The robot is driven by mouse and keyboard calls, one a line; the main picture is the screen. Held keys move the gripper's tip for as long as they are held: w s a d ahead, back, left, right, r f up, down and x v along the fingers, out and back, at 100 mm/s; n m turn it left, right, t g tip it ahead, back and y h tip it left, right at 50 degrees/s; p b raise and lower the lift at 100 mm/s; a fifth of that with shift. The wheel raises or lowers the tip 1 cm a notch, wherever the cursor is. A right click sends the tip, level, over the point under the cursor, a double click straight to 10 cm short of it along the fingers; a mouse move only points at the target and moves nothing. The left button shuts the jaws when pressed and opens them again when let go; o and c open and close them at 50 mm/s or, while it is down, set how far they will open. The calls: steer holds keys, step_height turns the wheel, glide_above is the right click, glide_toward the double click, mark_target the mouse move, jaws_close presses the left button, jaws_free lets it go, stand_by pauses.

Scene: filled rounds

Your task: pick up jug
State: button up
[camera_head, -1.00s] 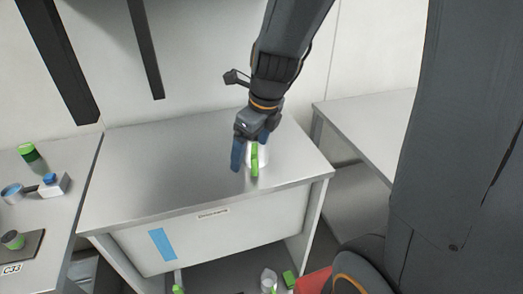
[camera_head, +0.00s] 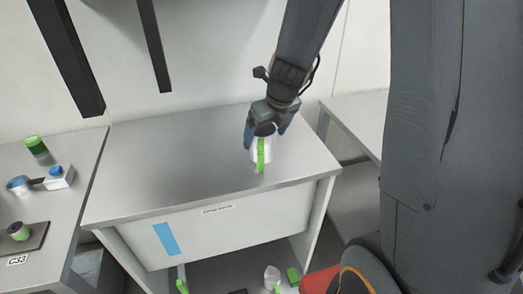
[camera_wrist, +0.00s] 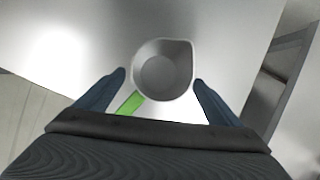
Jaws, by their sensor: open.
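The jug (camera_head: 254,156) is a white vessel with a green handle, standing upright on the grey table near its front right. In the wrist view the jug (camera_wrist: 164,70) is seen from above, open and empty, with its green handle pointing to the lower left. My gripper (camera_head: 265,137) is over the jug from above, its blue fingers spread to either side. In the wrist view my gripper (camera_wrist: 160,84) is open, one finger on each side of the jug, with a gap visible at both sides.
The grey table (camera_head: 150,160) is bare to the left of the jug. A left side table holds a green cup (camera_head: 35,146), a blue-and-white item (camera_head: 60,177) and a small dark green-topped item (camera_head: 18,231). Several objects lie on the shelf below.

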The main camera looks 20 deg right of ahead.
steer(key=b+x, duration=0.1)
steer(key=x, duration=0.3)
steer(key=c, duration=1.2)
